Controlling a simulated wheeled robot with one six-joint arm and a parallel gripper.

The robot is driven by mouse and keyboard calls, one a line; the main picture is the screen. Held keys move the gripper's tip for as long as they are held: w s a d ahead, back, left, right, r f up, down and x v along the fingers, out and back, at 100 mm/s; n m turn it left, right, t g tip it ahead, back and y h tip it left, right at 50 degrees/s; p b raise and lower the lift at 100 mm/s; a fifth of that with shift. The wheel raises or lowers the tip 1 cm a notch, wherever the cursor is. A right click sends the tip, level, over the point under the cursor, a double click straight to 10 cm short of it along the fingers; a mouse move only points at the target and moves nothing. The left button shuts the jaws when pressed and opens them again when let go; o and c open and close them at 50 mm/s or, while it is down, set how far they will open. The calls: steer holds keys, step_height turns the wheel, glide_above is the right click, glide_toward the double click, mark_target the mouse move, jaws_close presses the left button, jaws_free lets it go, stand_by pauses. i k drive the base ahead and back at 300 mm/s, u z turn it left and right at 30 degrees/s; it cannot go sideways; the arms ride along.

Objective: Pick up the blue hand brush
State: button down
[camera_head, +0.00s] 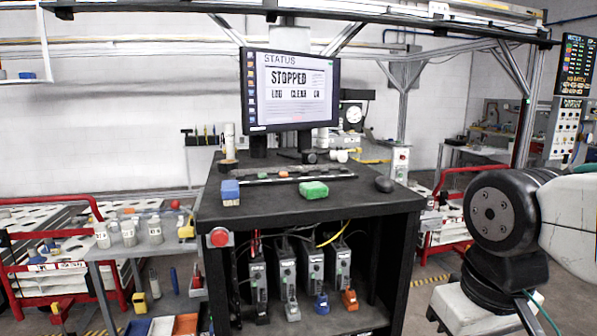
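A small blue block-like item (230,191) stands near the left front edge of the black workbench top (290,207). It has a paler lower band and looks like the blue hand brush, but it is too small to make out bristles. Nothing touches it from above. White and black arm links, which seem to be mine, fill the right side of the picture, well to the right of the bench. My gripper is not in view, so I cannot tell its state.
A monitor (291,91) stands behind. A red button (219,237) sits on the front left corner. A grey side table (140,246) holds jars at left. The front middle is clear.

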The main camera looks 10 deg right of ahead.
mark_target(229, 190)
steer(key=u, duration=0.35)
steer(key=k, duration=0.45)
steer(key=u, duration=1.25)
steer(key=i, duration=0.95)
steer(key=z, duration=1)
steer(key=i, duration=0.5)
steer(key=z, duration=0.5)
